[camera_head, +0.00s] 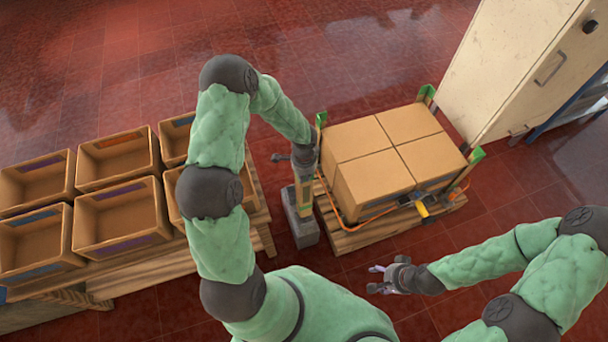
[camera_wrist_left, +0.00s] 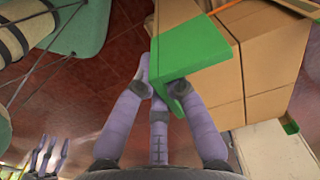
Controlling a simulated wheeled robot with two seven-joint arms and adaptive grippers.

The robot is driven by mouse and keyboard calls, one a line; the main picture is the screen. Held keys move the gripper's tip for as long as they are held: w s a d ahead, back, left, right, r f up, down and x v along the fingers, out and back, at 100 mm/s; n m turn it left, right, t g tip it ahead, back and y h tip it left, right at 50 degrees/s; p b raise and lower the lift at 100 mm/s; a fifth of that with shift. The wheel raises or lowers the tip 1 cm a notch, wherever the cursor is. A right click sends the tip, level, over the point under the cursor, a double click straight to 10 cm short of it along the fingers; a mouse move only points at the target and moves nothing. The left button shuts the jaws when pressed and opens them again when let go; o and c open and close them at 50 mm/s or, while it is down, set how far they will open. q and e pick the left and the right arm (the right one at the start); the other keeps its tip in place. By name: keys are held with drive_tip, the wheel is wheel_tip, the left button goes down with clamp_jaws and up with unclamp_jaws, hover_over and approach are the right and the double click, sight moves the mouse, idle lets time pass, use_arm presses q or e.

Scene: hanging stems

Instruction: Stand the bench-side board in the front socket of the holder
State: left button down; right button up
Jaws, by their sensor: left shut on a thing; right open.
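The board, an angled strip with green on it (camera_head: 305,197), stands roughly upright beside the near left side of the box stack. My left gripper (camera_head: 303,172) is shut on it from above. In the left wrist view its green end (camera_wrist_left: 200,50) sits between my fingers (camera_wrist_left: 165,85). The grey holder (camera_head: 304,234) stands on the floor under the board. The board's lower end meets the holder's top in the head view; I cannot tell how deep it sits or in which socket. My right gripper (camera_head: 376,277) is open and empty in front of the pallet.
Cardboard boxes (camera_head: 385,150) stand on a wooden pallet (camera_head: 365,237), with other green-capped boards (camera_head: 428,92) at corners. An orange strap and yellow-handled tool (camera_head: 422,209) lie at the front. A bench with open bins (camera_head: 120,215) is left; a cabinet (camera_head: 515,65) is right.

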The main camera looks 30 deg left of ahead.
use_arm(q)
drive_tip(key=b, duration=0.3)
hover_over(304, 195)
drive_tip(key=shift+f, duration=2.15)
drive_tip(key=shift+f+b, duration=3.2)
drive_tip(key=shift+f, duration=0.3)
drive_tip(key=shift+f+b, duration=0.55)
drive_tip(key=c, duration=1.2)
unclamp_jaws()
wheel_tip(304, 195, up, 12)
